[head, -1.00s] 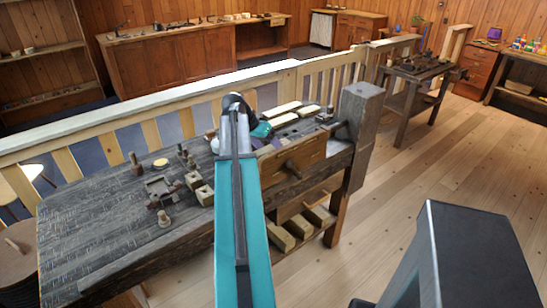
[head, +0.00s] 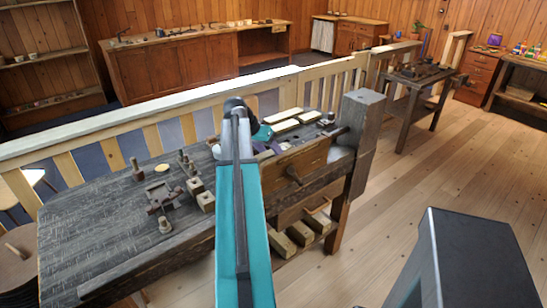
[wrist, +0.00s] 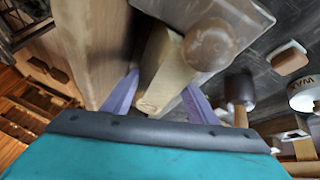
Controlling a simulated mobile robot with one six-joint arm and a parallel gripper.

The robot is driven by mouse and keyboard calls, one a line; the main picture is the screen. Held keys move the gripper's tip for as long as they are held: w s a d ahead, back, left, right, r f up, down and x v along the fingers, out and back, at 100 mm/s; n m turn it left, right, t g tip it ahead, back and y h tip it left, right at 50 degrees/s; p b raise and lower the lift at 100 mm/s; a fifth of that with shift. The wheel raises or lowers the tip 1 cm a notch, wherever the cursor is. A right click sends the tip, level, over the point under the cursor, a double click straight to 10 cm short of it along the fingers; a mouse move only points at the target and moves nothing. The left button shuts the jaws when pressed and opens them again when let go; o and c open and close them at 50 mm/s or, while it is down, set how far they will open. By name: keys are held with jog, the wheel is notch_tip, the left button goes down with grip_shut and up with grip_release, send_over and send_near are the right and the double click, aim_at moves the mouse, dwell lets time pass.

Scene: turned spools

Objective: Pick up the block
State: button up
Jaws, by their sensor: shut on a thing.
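A pale wooden block (wrist: 165,78) sits between the two purple fingers of my gripper (wrist: 160,98) in the wrist view. The gripper is shut on it. A rounded brown wooden knob (wrist: 210,45) is just above and to the right of the block, partly covering it. In the head view my gripper (head: 267,149) is low over the workbench, behind its front wooden vise jaw. My own arm covers much of it there, and I cannot make out the held block in that view.
The dark workbench (head: 110,205) carries small vises and pegs at left. Pale wooden pieces (head: 285,125) lie just beyond the gripper. The vise jaw (head: 305,160) and a thick post (head: 360,120) stand to the right. A railing (head: 150,108) runs behind. Floor at right is open.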

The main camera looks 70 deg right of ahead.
jog(key=s+d+r+b, duration=0.1)
jog(key=d+r, duration=0.3)
jog(key=d, duration=0.2)
jog(key=s+d+r+b, duration=0.2)
jog(key=d+r, duration=0.1)
jog(key=d, duration=0.4)
jog(key=shift+d+r, duration=0.25)
jog(key=shift+r, duration=0.15)
dwell(0.3)
